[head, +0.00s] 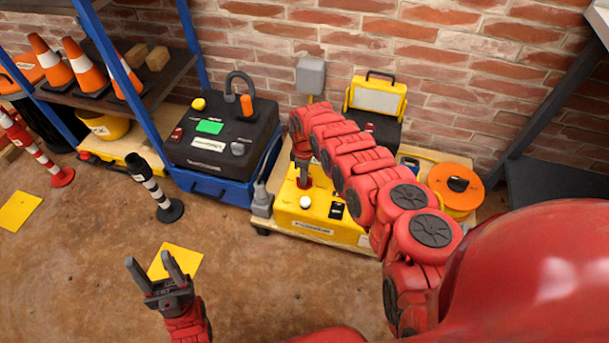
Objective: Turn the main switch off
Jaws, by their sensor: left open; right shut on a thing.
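A yellow box (328,230) with a white round knob (305,202), a small black panel (337,210) and a front label sits on a low wooden board. My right gripper (304,182) points down at the top of this box. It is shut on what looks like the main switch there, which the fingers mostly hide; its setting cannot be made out. My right arm covers the box's right part. My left gripper (152,271) is open and empty above the floor at the lower left.
A black unit (218,143) with a green display stands in a blue crate (232,187) left of the yellow box. A yellow case (376,98), grey wall box (310,75) and orange reel (455,188) are near the wall.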

